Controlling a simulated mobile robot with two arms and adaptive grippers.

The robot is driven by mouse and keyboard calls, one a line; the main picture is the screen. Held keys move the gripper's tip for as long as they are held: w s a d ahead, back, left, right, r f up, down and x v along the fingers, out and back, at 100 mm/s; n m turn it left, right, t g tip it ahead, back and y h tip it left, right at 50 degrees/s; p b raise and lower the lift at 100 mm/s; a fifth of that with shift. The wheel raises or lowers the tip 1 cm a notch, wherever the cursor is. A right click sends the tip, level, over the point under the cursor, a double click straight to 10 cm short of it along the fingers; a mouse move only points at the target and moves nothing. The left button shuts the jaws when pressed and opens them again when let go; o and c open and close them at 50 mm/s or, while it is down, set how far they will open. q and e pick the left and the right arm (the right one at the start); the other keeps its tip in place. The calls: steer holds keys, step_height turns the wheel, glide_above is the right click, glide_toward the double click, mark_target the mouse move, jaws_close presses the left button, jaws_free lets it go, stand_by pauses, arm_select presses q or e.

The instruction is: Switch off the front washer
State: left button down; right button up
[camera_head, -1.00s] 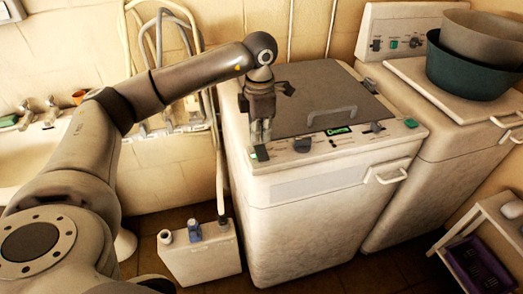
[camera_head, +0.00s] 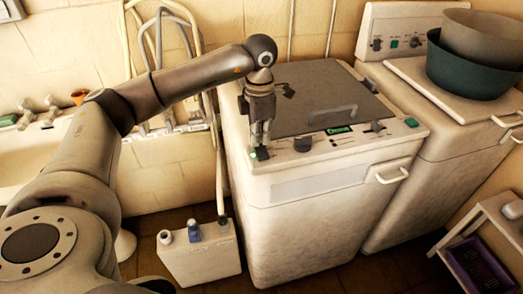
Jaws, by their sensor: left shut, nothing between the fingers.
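The front washer (camera_head: 330,215) is a worn white machine with a grey lid and a control strip along its top front edge. At the strip's left end is a small green-and-dark switch (camera_head: 254,156), partly hidden by my fingers. The strip also has a dark knob (camera_head: 303,145), a lit green display (camera_head: 338,130) and a green button (camera_head: 411,122) at its right end. My left gripper (camera_head: 261,153) points down and is shut, with its fingertips at the left switch. They seem to touch it. My right gripper is out of view.
A second washer (camera_head: 400,88) stands behind to the right, carrying a white board and stacked basins (camera_head: 470,72). A white canister (camera_head: 200,256) stands on the floor at the left. A sink (camera_head: 30,160) and hanging hoses are further left.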

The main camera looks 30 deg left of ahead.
mark_target(260, 147)
arm_select(q)
steer(key=shift+f+b, duration=0.45)
steer(key=shift+f, duration=0.25)
steer(key=shift+r, duration=0.1)
steer(key=shift+r+p, duration=2.3)
steer(key=shift+r, duration=1.2)
